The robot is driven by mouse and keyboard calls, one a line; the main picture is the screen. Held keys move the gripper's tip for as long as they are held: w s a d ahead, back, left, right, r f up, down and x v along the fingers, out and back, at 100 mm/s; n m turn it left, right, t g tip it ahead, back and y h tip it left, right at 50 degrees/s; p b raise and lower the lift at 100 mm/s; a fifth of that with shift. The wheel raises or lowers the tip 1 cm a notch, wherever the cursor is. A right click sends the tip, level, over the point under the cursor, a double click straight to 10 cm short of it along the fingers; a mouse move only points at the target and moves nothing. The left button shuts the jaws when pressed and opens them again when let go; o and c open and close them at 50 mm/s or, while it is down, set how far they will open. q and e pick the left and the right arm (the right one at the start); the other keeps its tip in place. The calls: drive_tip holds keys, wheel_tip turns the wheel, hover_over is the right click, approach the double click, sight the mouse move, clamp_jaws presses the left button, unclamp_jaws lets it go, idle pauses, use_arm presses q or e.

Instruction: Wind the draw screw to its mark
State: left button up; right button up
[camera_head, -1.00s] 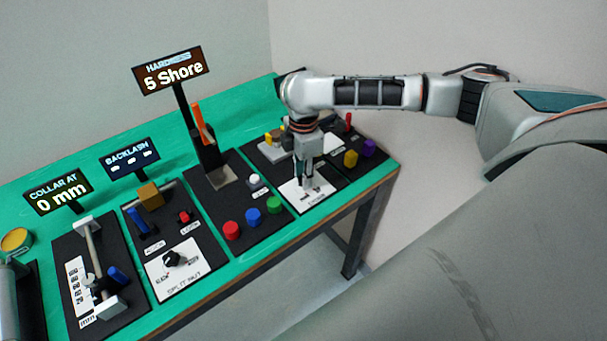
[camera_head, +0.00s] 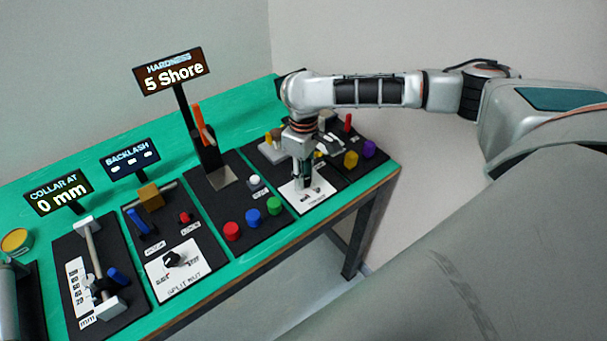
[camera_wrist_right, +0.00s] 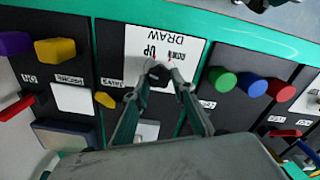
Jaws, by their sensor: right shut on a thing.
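My left gripper is not in view.
Red, blue and green buttons (camera_head: 253,217) sit left of the gripper, yellow and purple blocks (camera_head: 351,159) right of it. The hardness display (camera_head: 171,72) reads 5 Shore, the collar display (camera_head: 57,192) 0 mm. A SPLIT NUT plate (camera_head: 178,269) lies further left.

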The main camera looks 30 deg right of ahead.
drive_tip(key=m, duration=0.3)
drive_tip(key=shift+d, duration=0.1)
drive_tip(key=m, duration=0.4)
drive_tip(key=shift+m, duration=1.1)
drive_tip(key=o, duration=1.1)
